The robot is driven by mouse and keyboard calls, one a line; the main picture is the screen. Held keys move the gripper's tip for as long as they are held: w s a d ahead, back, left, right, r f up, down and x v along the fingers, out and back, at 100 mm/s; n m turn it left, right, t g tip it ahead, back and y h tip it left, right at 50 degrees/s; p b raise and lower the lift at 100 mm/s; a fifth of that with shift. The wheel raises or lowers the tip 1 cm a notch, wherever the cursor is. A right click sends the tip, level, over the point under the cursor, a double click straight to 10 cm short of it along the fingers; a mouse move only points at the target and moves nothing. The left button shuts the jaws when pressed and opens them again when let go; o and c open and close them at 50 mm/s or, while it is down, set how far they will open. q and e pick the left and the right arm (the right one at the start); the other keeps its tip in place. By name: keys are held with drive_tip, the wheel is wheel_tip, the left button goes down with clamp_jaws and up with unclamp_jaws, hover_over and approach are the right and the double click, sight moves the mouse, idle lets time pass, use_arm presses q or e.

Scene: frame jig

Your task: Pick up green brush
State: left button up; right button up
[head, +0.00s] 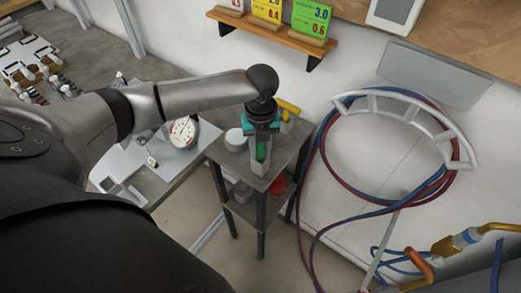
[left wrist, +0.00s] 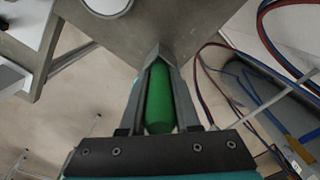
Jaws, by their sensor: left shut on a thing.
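My left gripper (head: 260,168) points down at the small grey stand by the wall. Its fingers are shut on the green brush (head: 261,150). In the left wrist view, the green brush (left wrist: 160,98) shows as a green cylinder between the two grey fingers (left wrist: 158,55). The fingers hide its sides, and I cannot tell bristles from handle. It appears near the edge of the stand's top; I cannot tell whether it touches the stand. My right gripper is in neither view.
The stand (head: 286,150) has a lower shelf with a red item (head: 277,186). A white round container (head: 236,139) and a yellow object (head: 288,107) are close to the gripper. A dial gauge (head: 183,132) is left; a hose coil (head: 335,150) hangs right.

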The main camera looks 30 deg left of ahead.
use_arm(q)
clamp_jaws()
drive_tip(key=shift+r, duration=0.45)
wheel_tip(320, 180, up, 19)
drive_tip(key=p, duration=0.2)
idle(0.5)
